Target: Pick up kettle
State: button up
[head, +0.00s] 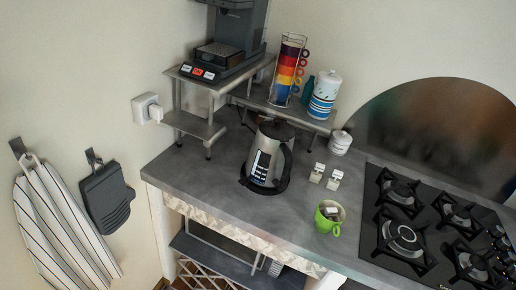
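The kettle (267,157) is silver with a black lid, black handle and a dark base under it. It stands upright on the grey counter (215,181), left of the green mug and in front of the metal shelf. Its handle is on its right side in the picture. My gripper does not show in the head view.
A green mug (329,217) stands near the front edge, and small shakers (317,172) sit right of the kettle. A gas hob (411,225) fills the right. A metal shelf (186,124) holds a coffee machine (233,38); a rack of coloured cups (288,72) stands behind.

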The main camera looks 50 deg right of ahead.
aim_at(270, 161)
jog(key=z, duration=0.45)
jog(key=i, duration=1)
jog(key=z, duration=0.75)
